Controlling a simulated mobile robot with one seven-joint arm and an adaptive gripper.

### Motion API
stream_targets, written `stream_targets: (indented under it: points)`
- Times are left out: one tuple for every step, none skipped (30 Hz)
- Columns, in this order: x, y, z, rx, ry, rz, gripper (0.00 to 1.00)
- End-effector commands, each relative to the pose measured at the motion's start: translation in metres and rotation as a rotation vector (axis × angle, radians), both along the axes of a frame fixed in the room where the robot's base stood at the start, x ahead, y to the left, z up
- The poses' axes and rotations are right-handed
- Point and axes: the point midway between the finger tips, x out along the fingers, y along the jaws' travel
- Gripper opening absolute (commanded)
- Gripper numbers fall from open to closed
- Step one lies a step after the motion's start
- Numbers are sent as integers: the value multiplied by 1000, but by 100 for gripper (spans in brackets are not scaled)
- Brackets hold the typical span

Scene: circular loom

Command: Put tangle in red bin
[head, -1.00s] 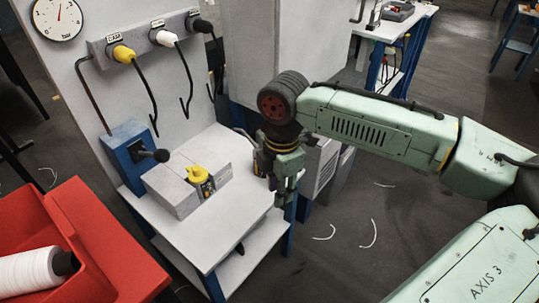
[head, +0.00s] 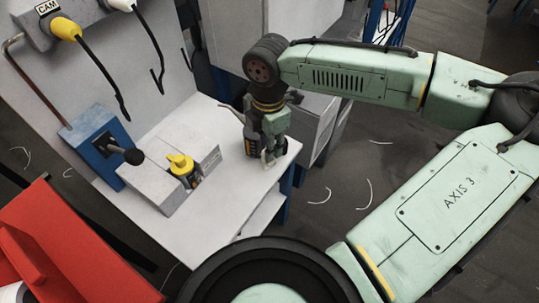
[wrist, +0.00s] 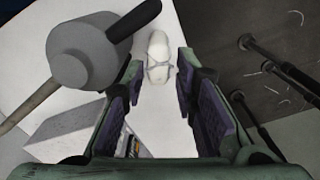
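The tangle (wrist: 157,58) is a small whitish bundle with a grey band round its middle, lying on the white table top. In the wrist view it is between and just beyond my fingertips, with gaps on both sides. My gripper (wrist: 158,75) is open and points down at it. In the head view my gripper (head: 268,155) is low over the right end of the white table (head: 235,205), and the tangle is mostly hidden by the fingers there. The red bin (head: 85,245) is at the lower left, cut off by the frame edge.
The table's front middle is clear.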

Motion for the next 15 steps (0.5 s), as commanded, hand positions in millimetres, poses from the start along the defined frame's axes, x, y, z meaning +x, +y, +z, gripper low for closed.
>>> stream_targets:
  points:
    - [0,-1,-4,-3,1,0,27]
    - [0,-1,-7,-3,1,0,27]
    - [1,-2,-12,-3,1,0,27]
    - [1,-2,-16,-3,1,0,27]
    - [1,-3,-21,-4,2,0,27]
    - [2,-3,-27,-3,1,1,27]
    - [2,-4,-32,-4,1,1,27]
    - [2,-3,-37,-3,1,1,27]
    - [2,-3,-42,-3,1,1,27]
    - [2,-3,-45,-2,1,0,27]
    - [2,-3,-47,-1,0,0,27]
    - [3,-3,-49,-1,0,0,27]
    - [3,-3,-50,-1,0,0,27]
    - [3,-3,-51,-1,-1,0,27]
    - [3,-3,-51,-1,-1,0,27]
